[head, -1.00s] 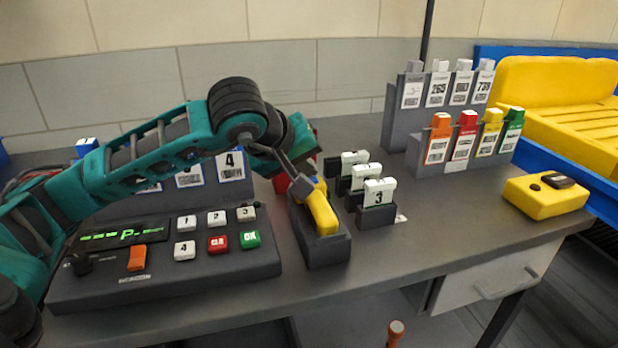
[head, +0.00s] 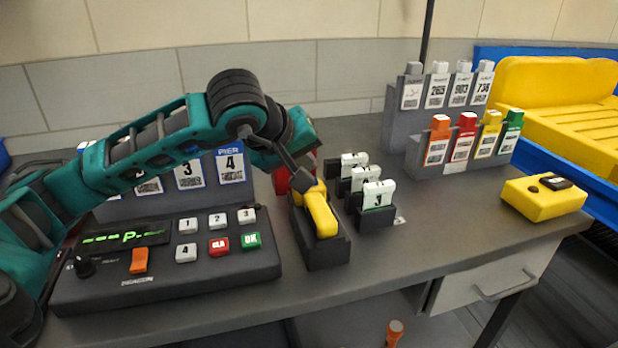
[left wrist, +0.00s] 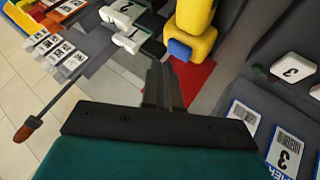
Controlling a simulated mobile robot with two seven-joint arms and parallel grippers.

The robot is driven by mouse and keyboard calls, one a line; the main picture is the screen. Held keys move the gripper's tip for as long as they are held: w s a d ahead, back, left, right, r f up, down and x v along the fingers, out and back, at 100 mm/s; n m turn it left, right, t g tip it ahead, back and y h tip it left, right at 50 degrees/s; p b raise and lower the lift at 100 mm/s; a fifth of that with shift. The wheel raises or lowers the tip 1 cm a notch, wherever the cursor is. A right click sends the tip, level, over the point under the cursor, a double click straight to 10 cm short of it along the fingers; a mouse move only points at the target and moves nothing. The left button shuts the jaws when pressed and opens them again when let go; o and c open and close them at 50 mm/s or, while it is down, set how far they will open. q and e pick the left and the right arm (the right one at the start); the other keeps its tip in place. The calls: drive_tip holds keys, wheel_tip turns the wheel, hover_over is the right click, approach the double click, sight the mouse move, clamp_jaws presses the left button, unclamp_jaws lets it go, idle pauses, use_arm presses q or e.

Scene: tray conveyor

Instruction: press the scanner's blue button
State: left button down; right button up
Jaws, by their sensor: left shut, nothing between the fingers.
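The yellow scanner (head: 322,214) stands in a dark grey holder (head: 328,252) on the desk. In the left wrist view the scanner (left wrist: 194,14) shows its blue button (left wrist: 179,49) on the end facing my gripper. My left gripper (head: 311,181) is over the back end of the scanner in the head view, and it hides the button there. In the left wrist view my left gripper (left wrist: 162,68) has its fingers together and empty, with the tips close to the button. I cannot tell whether they touch it. My right gripper is not in view.
A control panel (head: 200,272) with several keys lies left of the holder. Small numbered white blocks (head: 378,194) stand just right of it. Racks of tags (head: 412,166) stand further back, near a yellow box (head: 540,203). The desk's right front is clear.

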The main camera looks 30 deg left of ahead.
use_arm(q)
drive_tip(key=shift+r+p, duration=1.9)
drive_tip(key=shift+r, duration=0.7)
drive_tip(key=shift+f, duration=0.1)
drive_tip(key=shift+s, duration=0.1)
